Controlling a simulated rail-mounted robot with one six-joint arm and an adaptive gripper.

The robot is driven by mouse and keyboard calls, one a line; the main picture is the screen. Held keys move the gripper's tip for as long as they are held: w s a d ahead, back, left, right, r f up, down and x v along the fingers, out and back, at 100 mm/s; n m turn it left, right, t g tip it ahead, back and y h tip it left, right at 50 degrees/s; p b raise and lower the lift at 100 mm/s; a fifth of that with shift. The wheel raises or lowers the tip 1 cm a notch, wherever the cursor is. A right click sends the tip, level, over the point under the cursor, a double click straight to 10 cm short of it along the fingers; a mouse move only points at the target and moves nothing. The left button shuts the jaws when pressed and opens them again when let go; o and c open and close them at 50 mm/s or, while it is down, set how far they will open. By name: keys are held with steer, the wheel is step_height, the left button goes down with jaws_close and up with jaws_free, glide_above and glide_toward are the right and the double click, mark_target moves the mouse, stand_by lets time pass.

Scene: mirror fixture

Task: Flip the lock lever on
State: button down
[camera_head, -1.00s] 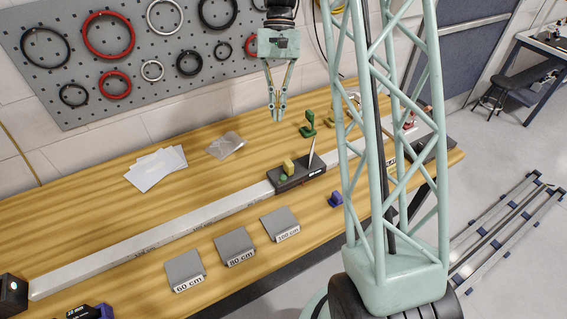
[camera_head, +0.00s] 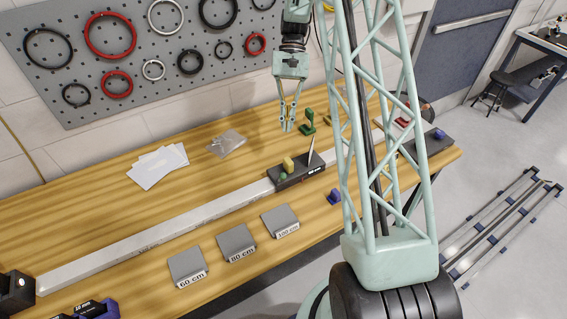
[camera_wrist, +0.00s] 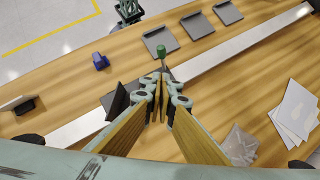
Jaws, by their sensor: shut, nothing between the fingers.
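The carriage (camera_head: 292,180) is a black block on the long pale rail. It bears a yellow piece (camera_head: 288,164), a small green knob (camera_head: 282,177) that looks like the lock lever's end, and a thin upright plate (camera_head: 311,150). My gripper (camera_head: 287,129) points down, shut and empty, above and behind the carriage in the head view. In the wrist view the green knob (camera_wrist: 167,48) on its stem shows just beyond my fingertips. They look apart from it, though the gap in depth is unclear. My fingers hide part of the carriage there.
The rail (camera_head: 150,238) crosses the table. Three grey plates (camera_head: 237,242) with distance labels lie in front of it. A green stand (camera_head: 307,123) is close to the right of my gripper. White papers (camera_head: 158,166) and a clear bag (camera_head: 227,143) lie behind the rail.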

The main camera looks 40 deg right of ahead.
stand_by(0.3)
steer(key=p, duration=0.1)
glide_toward(281, 178)
step_height(281, 178, down, 5)
steer(key=w+d, duration=0.2)
steer(key=shift+s+a+f+p, duration=0.25)
steer(key=shift+s+a+p, duration=0.2)
steer(key=shift+s+a, duration=0.55)
steer(key=shift+s+a+f, duration=0.25)
steer(key=shift+s+f, duration=0.05)
steer(key=shift+s, duration=0.2)
steer(key=shift+s+d, duration=0.1)
